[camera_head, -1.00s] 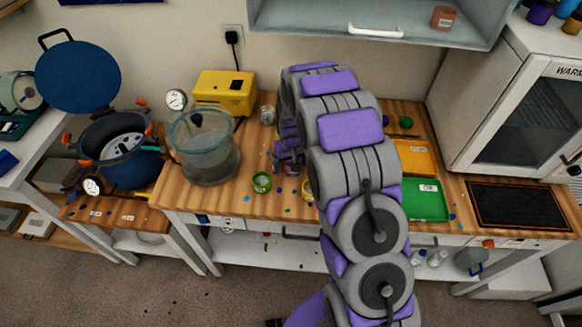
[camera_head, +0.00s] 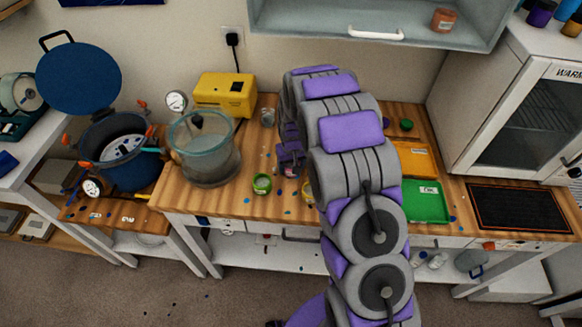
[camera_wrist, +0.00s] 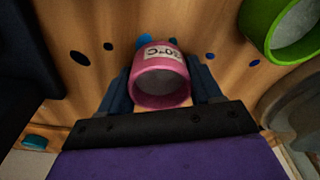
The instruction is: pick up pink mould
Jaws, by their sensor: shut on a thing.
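The pink mould (camera_wrist: 160,82) is a small round cup with a pale inside and a white label, seen in the wrist view. My gripper (camera_wrist: 162,90) has one dark finger on each side of it and is shut on it. Blue shows at the mould's far edge. Whether the mould touches the wooden bench top is not clear. In the head view my gripper (camera_head: 290,160) is small beside my arm, over the bench near the green cup (camera_head: 262,183), and the mould is mostly hidden there.
The green cup also shows in the wrist view (camera_wrist: 292,28), close by at upper right. A glass vessel (camera_head: 205,160) stands to the left, with a yellow box (camera_head: 226,92) behind it. Orange (camera_head: 412,158) and green (camera_head: 425,202) trays lie to the right. A cabinet (camera_head: 370,20) hangs above.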

